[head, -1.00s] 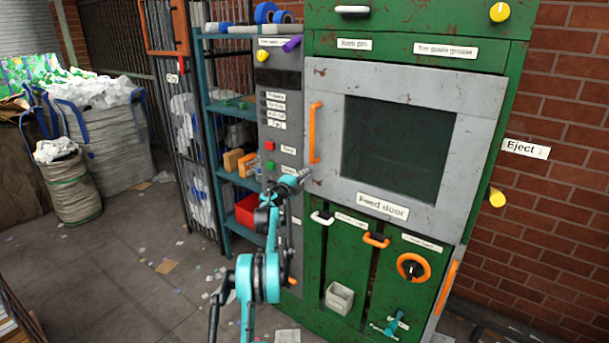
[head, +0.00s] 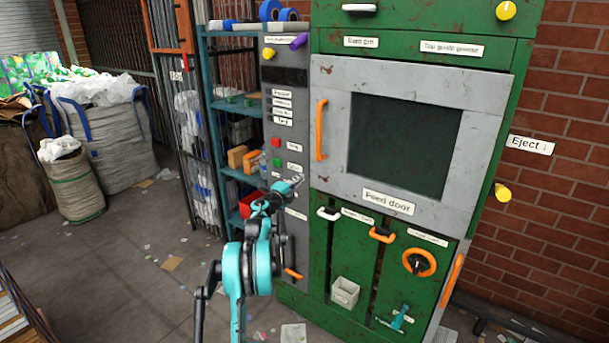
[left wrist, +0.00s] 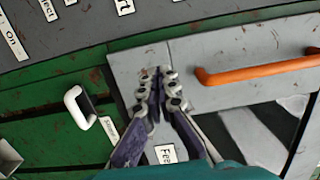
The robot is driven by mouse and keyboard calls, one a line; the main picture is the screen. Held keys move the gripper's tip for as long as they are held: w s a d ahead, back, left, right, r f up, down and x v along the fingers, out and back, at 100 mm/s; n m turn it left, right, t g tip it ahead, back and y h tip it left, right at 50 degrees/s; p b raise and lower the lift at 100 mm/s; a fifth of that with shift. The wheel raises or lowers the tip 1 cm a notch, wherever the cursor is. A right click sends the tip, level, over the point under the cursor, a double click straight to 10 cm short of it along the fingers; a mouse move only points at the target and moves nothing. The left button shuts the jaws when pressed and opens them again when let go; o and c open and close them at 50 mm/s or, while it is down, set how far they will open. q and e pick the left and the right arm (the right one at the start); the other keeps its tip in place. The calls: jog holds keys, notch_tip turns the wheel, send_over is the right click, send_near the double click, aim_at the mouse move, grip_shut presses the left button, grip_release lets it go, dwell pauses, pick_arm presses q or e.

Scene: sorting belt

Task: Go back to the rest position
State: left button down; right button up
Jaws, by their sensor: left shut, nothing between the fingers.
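My left gripper (head: 297,180) is in front of the machine's grey control panel (head: 284,130), below the green button and left of the feed door (head: 335,180). In the left wrist view my left gripper (left wrist: 160,72) shows its two fingers shut together with nothing between them. The feed door's orange handle (left wrist: 262,70) lies to the right of the fingers there, and a white handle (left wrist: 80,107) lies to the left. The fingers appear over the door's edge in that view; I cannot tell the gap. My right gripper is not in view.
The green machine (head: 318,255) has a small grey bin (head: 345,292) and an orange wheel (head: 419,262) low on its front. A teal shelf (head: 206,110) holds a red bin (head: 262,206). Filled sacks (head: 110,135) stand at the left. The floor (head: 130,270) between is mostly open.

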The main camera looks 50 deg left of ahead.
pick_arm(q)
jog(key=v, duration=0.5)
jog(key=shift+s+a+r+p, duration=0.1)
jog(key=shift+s+a+p, duration=0.15)
jog(key=shift+a+p, duration=0.1)
